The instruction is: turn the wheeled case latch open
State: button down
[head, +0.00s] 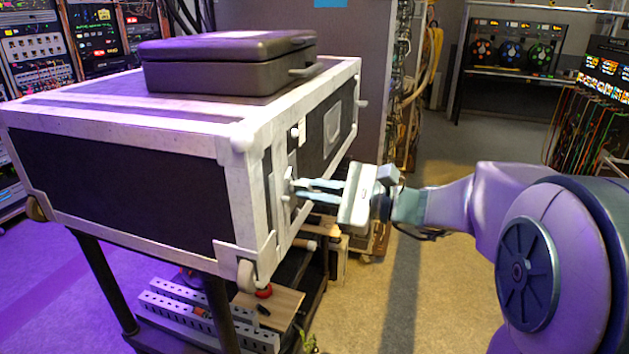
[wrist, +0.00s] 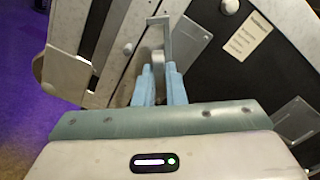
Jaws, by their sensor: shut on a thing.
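The wheeled case (head: 120,165) is a large dark box with pale metal edging, standing on a dark frame at the left in the head view. Its latch (head: 288,184) is on the narrow side facing my arm; in the wrist view the latch (wrist: 158,38) shows as a pale metal piece at the fingertips. My gripper (head: 297,189) reaches it from the right, and its two blue fingers (wrist: 159,72) are shut on the latch. The fingers hide part of it, so I cannot tell how far it is turned.
A smaller black case (head: 230,68) lies on top of the wheeled case. Below are a shelf with perforated metal rails (head: 200,315) and a wooden board (head: 268,303). Equipment racks with cables (head: 400,100) stand behind. The floor (head: 430,290) under my arm is clear.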

jog(key=shift+m+p, duration=3)
jog(key=shift+m, duration=0.6)
jog(key=c, duration=1.5)
grip_release()
jog(key=b+v, duration=0.2)
jog(key=v, duration=1.1)
jog(key=shift+s+d, duration=0.15)
jog(key=shift+d, duration=0.2)
